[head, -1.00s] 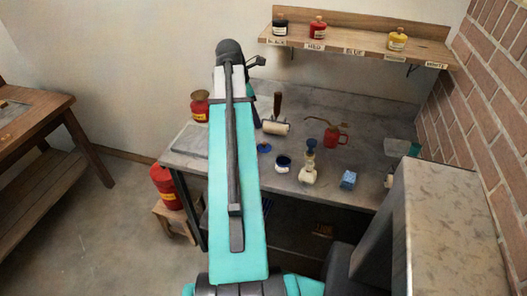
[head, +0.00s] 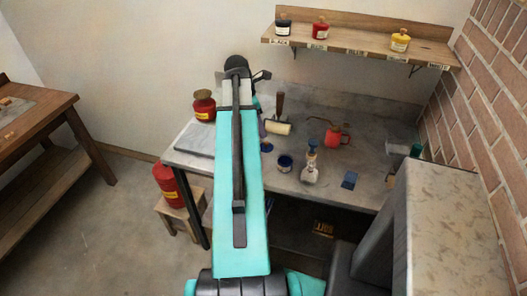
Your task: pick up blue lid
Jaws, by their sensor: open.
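The blue lid (head: 267,147) is a small dark blue disc lying flat on the grey workbench (head: 320,185). It lies just right of my turquoise arm, which hides part of the bench beside it. An open tin with blue inside (head: 284,164) stands a little right and nearer. My arm reaches up the middle of the view and bends at its dark far end. My gripper is hidden behind the arm, so its distance from the lid does not show.
A paint roller (head: 278,128), a red oil can (head: 338,136), a white-bodied brush-like item (head: 310,175) and a blue block (head: 349,180) stand on the bench. A red tin (head: 203,106) is at back left. A wall shelf (head: 360,45) and brick wall (head: 492,100) bound the area.

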